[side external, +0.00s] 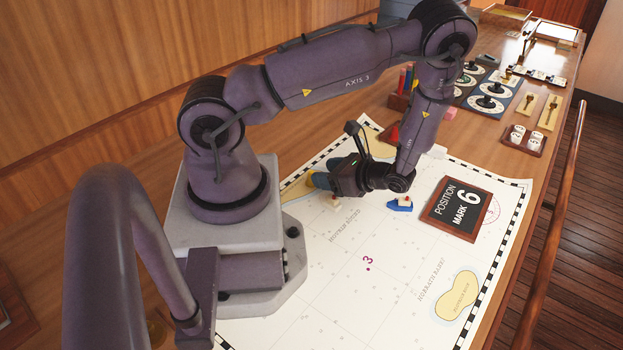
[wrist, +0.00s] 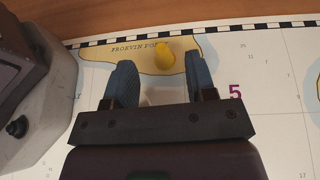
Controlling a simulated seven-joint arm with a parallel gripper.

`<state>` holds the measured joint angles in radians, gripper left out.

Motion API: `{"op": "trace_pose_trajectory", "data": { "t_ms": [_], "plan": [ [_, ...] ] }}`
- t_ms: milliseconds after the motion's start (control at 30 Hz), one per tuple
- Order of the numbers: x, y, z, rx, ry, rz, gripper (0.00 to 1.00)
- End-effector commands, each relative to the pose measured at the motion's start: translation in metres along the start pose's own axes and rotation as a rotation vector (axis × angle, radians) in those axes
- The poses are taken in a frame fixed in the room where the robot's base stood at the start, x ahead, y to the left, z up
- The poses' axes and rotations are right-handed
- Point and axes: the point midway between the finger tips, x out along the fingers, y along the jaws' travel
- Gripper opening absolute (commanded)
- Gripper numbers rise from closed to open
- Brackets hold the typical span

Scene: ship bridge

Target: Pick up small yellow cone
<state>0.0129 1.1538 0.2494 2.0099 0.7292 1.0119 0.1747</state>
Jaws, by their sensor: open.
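The small yellow cone (wrist: 164,56) stands on the printed yellow island of the sea chart (wrist: 262,75), near the chart's checkered border in the wrist view. I cannot make it out in the side external view, where my gripper and arm cover that area. My gripper (wrist: 162,78) is open, with its two blue fingers spread apart. The cone is in line with the gap between them, beyond the fingertips in the picture. In the side external view my gripper (side external: 318,181) is low over the chart beside my base.
A small white and red piece (side external: 332,203) and a blue boat piece (side external: 401,204) are on the chart near my gripper. A dark "Position Mark 6" board (side external: 455,208) lies to the right. A wooden wall (side external: 130,70) runs behind. The chart's front middle is clear.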

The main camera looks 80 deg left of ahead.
Motion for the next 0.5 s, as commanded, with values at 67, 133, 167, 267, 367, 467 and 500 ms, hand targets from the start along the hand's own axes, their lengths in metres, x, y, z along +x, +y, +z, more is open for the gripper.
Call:
{"op": "trace_pose_trajectory", "data": {
  "t_ms": [67,133,167,267,367,467,500],
  "plan": [
    [0.014,0.000,0.000,0.003,-0.004,0.004,0.51],
    [0.025,-0.001,0.000,0.002,-0.004,0.003,0.51],
    [0.029,-0.001,0.000,0.002,-0.004,0.003,0.51],
    [0.038,-0.001,0.000,0.002,-0.002,0.001,0.51],
    [0.042,-0.001,0.000,0.001,0.000,0.001,0.51],
    [0.041,-0.001,0.000,0.001,0.001,0.000,0.51],
    [0.041,-0.001,0.000,0.001,0.000,0.000,0.51]
  ]
}}
